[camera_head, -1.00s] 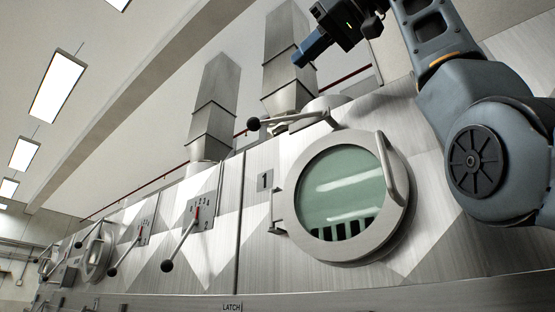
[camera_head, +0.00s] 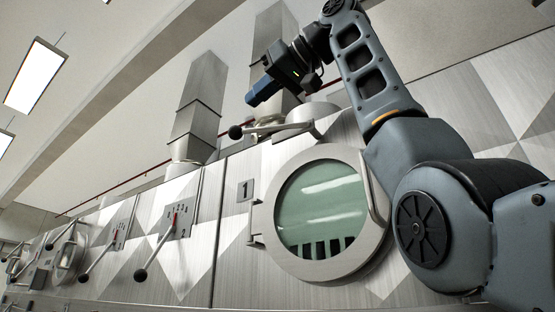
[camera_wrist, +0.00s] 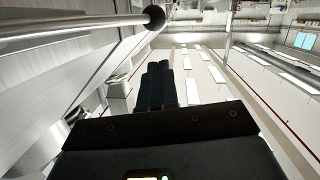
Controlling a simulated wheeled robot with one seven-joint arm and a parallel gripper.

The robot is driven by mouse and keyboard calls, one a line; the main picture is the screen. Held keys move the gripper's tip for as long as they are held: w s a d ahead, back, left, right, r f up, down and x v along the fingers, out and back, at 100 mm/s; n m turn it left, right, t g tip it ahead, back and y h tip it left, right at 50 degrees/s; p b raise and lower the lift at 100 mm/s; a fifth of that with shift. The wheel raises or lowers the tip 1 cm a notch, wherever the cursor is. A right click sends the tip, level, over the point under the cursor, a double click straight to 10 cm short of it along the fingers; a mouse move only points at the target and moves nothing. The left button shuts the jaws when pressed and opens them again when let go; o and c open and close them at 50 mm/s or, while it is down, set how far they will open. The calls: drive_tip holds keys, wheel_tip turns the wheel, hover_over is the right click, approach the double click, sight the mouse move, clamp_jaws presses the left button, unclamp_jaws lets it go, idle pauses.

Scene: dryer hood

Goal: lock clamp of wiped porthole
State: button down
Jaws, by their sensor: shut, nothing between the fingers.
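The round porthole (camera_head: 283,246) numbered 1 is closed against the hood front. Its greenish glass (camera_head: 325,200) looks clear. Above it the clamp lever (camera_head: 272,128) lies roughly level, its black ball knob (camera_head: 235,132) pointing left. My gripper (camera_head: 254,98) is shut and empty, up and slightly right of the knob in the head view, apart from it in the picture. In the wrist view my closed fingers (camera_wrist: 160,85) point away, with the lever rod (camera_wrist: 70,27) and ball knob (camera_wrist: 154,17) across the top left. My arm covers part of the porthole's right rim.
Metal ducts (camera_head: 200,105) rise behind the hood top. Other levers with black knobs (camera_head: 141,274) and another porthole (camera_head: 68,256) line the hood front to the left. The hinge bracket (camera_head: 256,222) sits at the near porthole's left.

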sight(269, 128)
drive_tip(key=f, duration=0.1)
drive_tip(key=w+a+f, duration=0.1)
drive_tip(key=w+f, duration=0.1)
drive_tip(key=shift+a+f, duration=0.2)
drive_tip(key=shift+a, duration=0.1)
drive_tip(key=shift+w, duration=0.1)
